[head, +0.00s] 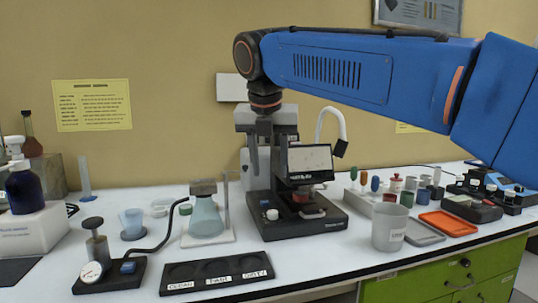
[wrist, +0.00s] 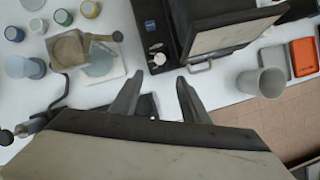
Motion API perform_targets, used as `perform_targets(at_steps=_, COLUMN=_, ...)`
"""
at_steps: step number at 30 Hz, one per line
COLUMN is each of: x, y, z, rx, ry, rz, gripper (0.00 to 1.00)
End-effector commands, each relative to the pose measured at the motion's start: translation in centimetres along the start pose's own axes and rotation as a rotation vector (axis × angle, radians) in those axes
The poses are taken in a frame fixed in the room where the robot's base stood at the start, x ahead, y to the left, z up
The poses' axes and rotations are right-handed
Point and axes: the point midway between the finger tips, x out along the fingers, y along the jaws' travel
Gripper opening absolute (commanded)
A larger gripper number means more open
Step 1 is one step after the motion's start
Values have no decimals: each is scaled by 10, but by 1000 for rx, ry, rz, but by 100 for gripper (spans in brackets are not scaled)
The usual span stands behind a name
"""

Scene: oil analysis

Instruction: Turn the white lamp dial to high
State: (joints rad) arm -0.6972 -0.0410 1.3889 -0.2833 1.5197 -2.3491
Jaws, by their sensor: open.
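The microscope (head: 300,219) has a dark base with a small white lamp dial (head: 272,214) at its front left. A blue button or label sits behind the dial. In the wrist view the white dial (wrist: 159,57) lies just beyond my gripper's fingertips (wrist: 159,78), roughly centred between them. Any marks around the dial are too small to read.
The microscope's screen (head: 310,160) stands right of my gripper. A flask (head: 206,218) is to the left and a grey cup (head: 389,227) to the right. A labelled dark tray (head: 217,272) lies in front.

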Motion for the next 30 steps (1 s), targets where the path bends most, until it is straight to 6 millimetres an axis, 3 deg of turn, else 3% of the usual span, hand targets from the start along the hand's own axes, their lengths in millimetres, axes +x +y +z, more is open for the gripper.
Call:
perform_targets(at_steps=9, x=-27, y=0, z=0, rx=0, ry=0, rz=0, gripper=42)
perform_targets(at_steps=22, x=-28, y=-3, z=0, rx=13, ry=0, rz=0, gripper=42)
perform_targets(at_steps=26, x=-20, y=-24, z=-4, rx=130, ry=4, rz=0, gripper=42)
perform_targets(at_steps=30, x=-1, y=-70, z=-18, rx=406, ry=11, rz=3, gripper=42)
